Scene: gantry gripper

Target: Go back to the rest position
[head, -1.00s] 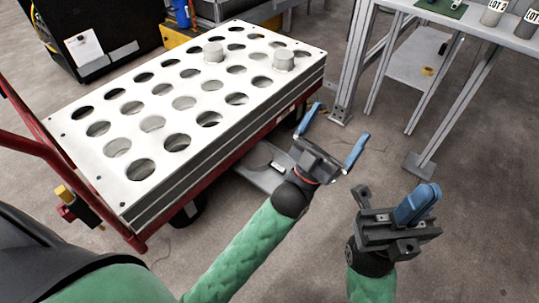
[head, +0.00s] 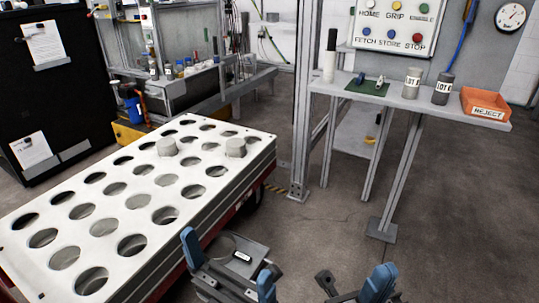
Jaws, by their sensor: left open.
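My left gripper (head: 228,267) is at the bottom of the head view, just right of the white tray's near end. Its two blue fingers are spread apart and nothing shows held between them. My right gripper (head: 381,279) is at the bottom edge, further right, over the floor. Its blue finger parts overlap and most of it is cut off by the frame, so its opening is unclear.
Right, a bench (head: 398,98) holds labelled lot pots (head: 412,83) (head: 443,89) and an orange reject bin (head: 487,104). A button panel (head: 395,25) stands behind. Floor between is clear.

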